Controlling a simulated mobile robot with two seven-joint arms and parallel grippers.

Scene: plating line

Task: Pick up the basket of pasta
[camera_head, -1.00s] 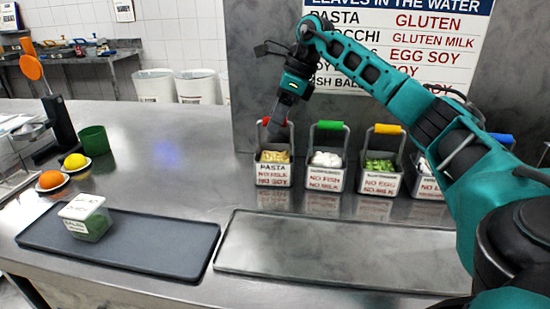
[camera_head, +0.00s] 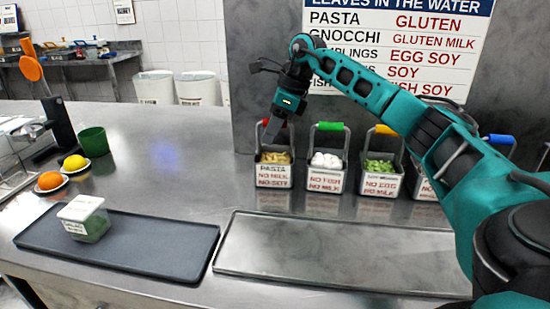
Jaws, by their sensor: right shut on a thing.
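The pasta basket (camera_head: 273,172) stands upright at the back of the counter, the leftmost in a row of wire-handled baskets. Its front label reads pasta, no milk, no soy, and pale pasta shows at its top. My right gripper (camera_head: 272,129) reaches down from above and is shut on the basket's red handle (camera_head: 264,123). The gripper hides most of that handle. The basket appears to rest on the counter. My left gripper is not in view.
A green-handled basket (camera_head: 325,180) stands close to the right, then a yellow-handled one (camera_head: 380,184). A dark tray (camera_head: 160,245) holds a lidded container (camera_head: 85,218). A bare metal tray (camera_head: 330,255) lies in front of the baskets. A wall sign (camera_head: 400,45) is behind.

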